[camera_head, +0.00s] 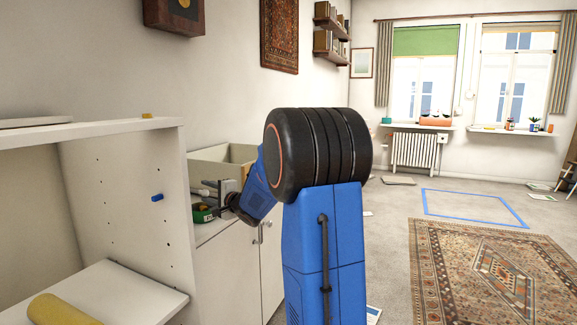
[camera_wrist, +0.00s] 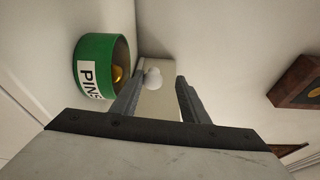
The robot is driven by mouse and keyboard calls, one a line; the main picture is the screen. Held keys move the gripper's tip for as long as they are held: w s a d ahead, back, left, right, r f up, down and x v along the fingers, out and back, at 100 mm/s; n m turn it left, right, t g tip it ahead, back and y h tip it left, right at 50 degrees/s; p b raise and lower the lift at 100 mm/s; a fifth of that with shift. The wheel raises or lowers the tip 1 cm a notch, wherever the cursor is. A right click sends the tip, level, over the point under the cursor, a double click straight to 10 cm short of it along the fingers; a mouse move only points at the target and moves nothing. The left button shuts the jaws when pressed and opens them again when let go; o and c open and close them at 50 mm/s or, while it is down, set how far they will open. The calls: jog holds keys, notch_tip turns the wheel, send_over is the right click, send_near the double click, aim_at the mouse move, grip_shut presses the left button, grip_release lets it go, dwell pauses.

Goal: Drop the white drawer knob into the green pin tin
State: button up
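The green tin (camera_wrist: 103,66), labelled PINS, is left of my gripper (camera_wrist: 160,80) in the wrist view; something gold shows inside it. In the head view the tin (camera_head: 203,214) stands on the white cabinet top, just below my gripper (camera_head: 203,188). The white knob (camera_wrist: 152,78) shows between my fingertips, close to the left finger. A gap shows between it and the right finger. The fingers are apart, and I see no grip on the knob. I cannot make out the knob clearly in the head view.
A beige open box (camera_head: 208,173) stands behind the gripper on the cabinet. A white shelf unit (camera_head: 130,190) with a blue peg (camera_head: 157,197) is at the left. A yellow roll (camera_head: 62,309) lies on its lower board. A patterned rug (camera_head: 490,270) covers floor at the right.

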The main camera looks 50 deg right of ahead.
dwell(0.3)
jog(key=s, duration=1.7)
jog(key=shift+s+d+r, duration=0.2)
jog(key=shift+d+r, duration=0.05)
jog(key=shift+d, duration=0.2)
